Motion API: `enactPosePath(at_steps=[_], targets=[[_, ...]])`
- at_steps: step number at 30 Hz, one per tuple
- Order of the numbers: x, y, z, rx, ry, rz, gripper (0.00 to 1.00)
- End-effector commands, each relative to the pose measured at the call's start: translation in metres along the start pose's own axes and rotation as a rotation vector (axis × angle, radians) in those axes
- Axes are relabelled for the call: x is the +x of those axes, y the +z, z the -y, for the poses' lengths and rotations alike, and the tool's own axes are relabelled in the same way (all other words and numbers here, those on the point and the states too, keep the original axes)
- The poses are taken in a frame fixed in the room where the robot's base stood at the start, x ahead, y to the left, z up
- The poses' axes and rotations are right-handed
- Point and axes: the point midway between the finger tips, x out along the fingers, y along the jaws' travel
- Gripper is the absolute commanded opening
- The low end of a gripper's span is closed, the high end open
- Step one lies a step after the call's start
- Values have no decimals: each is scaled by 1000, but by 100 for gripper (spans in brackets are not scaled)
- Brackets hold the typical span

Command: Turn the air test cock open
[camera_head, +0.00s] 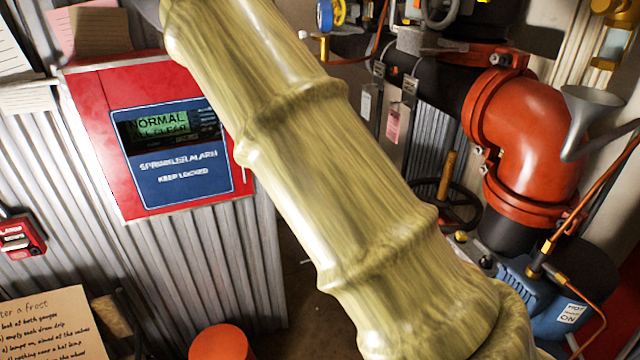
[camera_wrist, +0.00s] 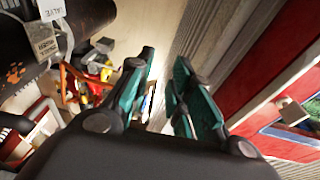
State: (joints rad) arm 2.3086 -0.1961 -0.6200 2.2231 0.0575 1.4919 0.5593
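I cannot pick out the air test cock for sure in either view. In the head view, small brass pipework (camera_head: 324,46) with a blue disc (camera_head: 325,15) and a yellow wheel (camera_head: 339,12) sits at the top, just right of my arm. My arm in its yellowish ribbed sleeve crosses the middle and hides what is behind it. My gripper (camera_wrist: 165,58) shows only in the wrist view. Its two teal fingers stand apart, with nothing seen between them.
A red sprinkler alarm box (camera_head: 90,110) on corrugated metal stands left; its red side also shows at right in the wrist view (camera_wrist: 260,85). A red pipe elbow (camera_head: 530,135), black handwheel (camera_head: 450,205), grey funnel (camera_head: 592,105) and blue machine (camera_head: 525,285) stand right.

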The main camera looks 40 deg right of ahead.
Motion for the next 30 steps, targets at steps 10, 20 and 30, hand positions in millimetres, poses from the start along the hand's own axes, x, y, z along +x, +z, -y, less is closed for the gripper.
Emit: enactPosePath(at_steps=[10, 20, 30], targets=[[-16, 50, 4, -10, 19, 112, 21], [-35, 96, 8, -22, 33, 217, 21], [-55, 136, 13, -33, 42, 314, 21]])
